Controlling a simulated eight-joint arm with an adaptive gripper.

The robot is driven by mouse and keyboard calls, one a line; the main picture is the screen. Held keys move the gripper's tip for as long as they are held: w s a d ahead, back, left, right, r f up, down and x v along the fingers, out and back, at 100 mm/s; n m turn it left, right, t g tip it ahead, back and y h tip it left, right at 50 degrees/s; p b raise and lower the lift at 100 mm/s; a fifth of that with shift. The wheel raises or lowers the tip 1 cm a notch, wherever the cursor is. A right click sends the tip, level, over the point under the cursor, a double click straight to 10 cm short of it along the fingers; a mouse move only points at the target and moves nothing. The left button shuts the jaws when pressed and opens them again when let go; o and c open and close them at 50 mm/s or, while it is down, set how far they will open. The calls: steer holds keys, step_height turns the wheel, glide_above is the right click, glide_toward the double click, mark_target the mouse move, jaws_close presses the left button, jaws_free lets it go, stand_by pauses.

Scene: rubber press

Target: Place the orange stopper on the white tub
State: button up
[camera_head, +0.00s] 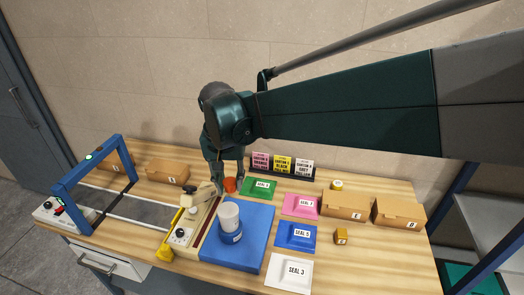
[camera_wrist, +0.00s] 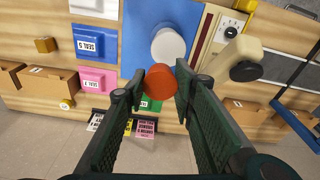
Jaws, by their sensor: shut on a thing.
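The orange stopper (camera_head: 230,184) is held in my gripper (camera_head: 228,180), just in front of the green SEAL pad in the head view. In the wrist view the stopper (camera_wrist: 160,82) sits between the fingertips of my gripper (camera_wrist: 157,92), which are shut on it. The white tub (camera_head: 229,216) stands upright on the blue mat (camera_head: 262,215), with a blue band around its base. In the wrist view the tub (camera_wrist: 168,46) shows a pale round top, just beyond the stopper. I cannot tell whether the stopper touches the table.
A press-like device with a cream lever (camera_head: 203,196) stands left of the tub, close to my gripper. Coloured SEAL pads, including a white one (camera_head: 289,272), lie to the right. Cardboard boxes (camera_head: 344,204) and a blue frame (camera_head: 88,170) stand at the sides. Sign cards (camera_head: 282,166) stand behind.

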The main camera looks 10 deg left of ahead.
steer(key=shift+s+a+r+n, duration=0.15)
steer(key=shift+s+a+r, duration=0.05)
steer(key=shift+a, duration=0.25)
steer(key=shift+s+a+r+n, duration=0.15)
steer(key=shift+a, duration=0.25)
glide_above(228, 208)
steer(key=shift+s+d+f, duration=0.1)
steer(key=shift+s+f, duration=0.05)
steer(key=shift+f, duration=1.35)
steer(key=shift+s+f, duration=0.15)
steer(key=shift+f, duration=1.3)
steer(key=shift+f, duration=2.05)
steer(key=shift+f, duration=0.2)
steer(key=o, duration=0.9)
